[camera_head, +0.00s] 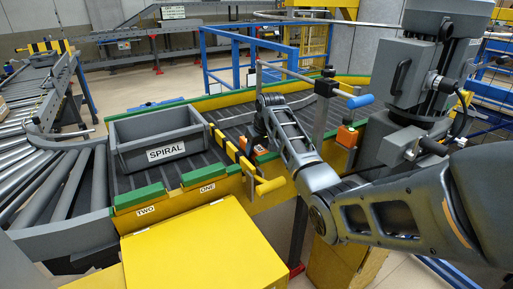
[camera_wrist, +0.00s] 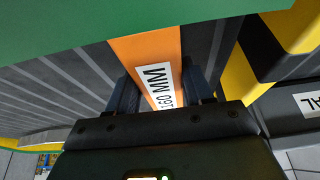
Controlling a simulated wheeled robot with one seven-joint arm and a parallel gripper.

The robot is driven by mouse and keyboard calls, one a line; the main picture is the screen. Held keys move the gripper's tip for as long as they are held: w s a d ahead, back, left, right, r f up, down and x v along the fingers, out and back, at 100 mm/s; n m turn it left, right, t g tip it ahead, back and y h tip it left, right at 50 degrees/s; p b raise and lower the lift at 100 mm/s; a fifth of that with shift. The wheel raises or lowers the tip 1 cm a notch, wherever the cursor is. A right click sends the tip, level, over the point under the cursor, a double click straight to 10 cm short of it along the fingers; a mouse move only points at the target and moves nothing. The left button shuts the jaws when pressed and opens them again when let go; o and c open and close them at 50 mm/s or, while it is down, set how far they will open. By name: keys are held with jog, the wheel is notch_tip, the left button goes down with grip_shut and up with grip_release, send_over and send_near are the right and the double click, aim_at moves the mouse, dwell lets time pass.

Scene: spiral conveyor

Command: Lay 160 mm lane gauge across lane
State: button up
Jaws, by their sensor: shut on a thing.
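The orange lane gauge, marked 160 MM (camera_wrist: 148,48), shows in the wrist view between the two dark fingers of my gripper (camera_wrist: 163,88), which is shut on it. Its far end meets the edge of the green rail (camera_wrist: 80,22) in the picture. The gauge is over the dark slatted lane (camera_wrist: 50,90); I cannot tell whether it touches the surface. In the head view my gripper (camera_head: 257,138) is low over the lane (camera_head: 232,118), right of the striped bar, and my arm hides most of the gauge.
A grey tote marked SPIRAL (camera_head: 130,157) sits on the conveyor to the left. A yellow-black bar (camera_head: 232,152) stands between tote and gripper. A blue-ended handle bar (camera_head: 358,101) and post (camera_head: 322,110) are close to my arm. A yellow box (camera_head: 195,255) stands in front.

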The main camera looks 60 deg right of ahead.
jog(key=shift+f, duration=0.15)
jog(key=o, duration=1.2)
jog(key=v, duration=1.2)
jog(key=shift+r, duration=0.25)
jog(key=shift+w, duration=0.1)
